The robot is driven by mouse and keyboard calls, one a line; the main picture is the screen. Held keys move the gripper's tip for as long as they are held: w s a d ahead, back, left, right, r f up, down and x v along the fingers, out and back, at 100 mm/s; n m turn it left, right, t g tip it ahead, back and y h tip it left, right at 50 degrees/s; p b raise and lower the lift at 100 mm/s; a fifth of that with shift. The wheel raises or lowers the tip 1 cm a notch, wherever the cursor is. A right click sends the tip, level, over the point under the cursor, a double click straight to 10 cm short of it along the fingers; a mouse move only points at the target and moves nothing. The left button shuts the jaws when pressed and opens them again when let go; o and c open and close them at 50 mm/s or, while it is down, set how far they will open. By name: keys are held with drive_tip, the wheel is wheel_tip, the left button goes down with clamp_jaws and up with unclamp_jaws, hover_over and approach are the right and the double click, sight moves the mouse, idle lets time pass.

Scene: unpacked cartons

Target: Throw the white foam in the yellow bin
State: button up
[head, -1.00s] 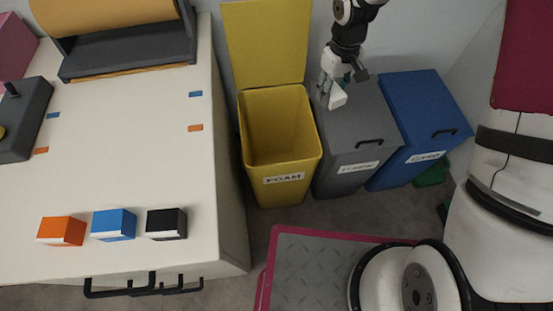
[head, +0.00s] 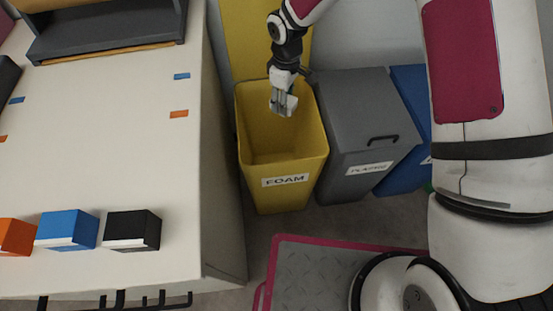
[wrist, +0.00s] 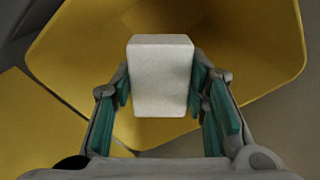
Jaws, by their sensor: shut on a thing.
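The white foam (wrist: 161,78) is a small pale block, held between the teal-lined fingers of my gripper (wrist: 161,95) in the wrist view. In the head view my gripper (head: 283,98) points down over the open mouth of the yellow bin, with the foam (head: 287,108) at its tip. The yellow bin (head: 285,196) is labelled FOAM and its yellow lid stands raised behind it. In the wrist view the yellow bin (wrist: 75,45) lies below and around the foam. I cannot tell whether the foam is just above the rim or slightly inside it.
A grey bin (head: 368,125), lid closed, stands right of the yellow bin, and a blue bin (head: 412,95) beyond it. A white table (head: 110,160) at left holds orange, blue and black boxes (head: 132,229). A grey platform (head: 330,275) with a pink edge lies in front.

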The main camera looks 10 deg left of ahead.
wheel_tip(320, 180, down, 4)
drive_tip(key=b, duration=0.2)
drive_tip(key=shift+f+b, duration=0.25)
drive_tip(key=shift+b, duration=0.05)
drive_tip(key=o, duration=0.9)
drive_tip(key=shift+r, duration=0.1)
wheel_tip(320, 180, up, 12)
drive_tip(key=shift+f, duration=0.1)
drive_tip(key=shift+d, duration=0.1)
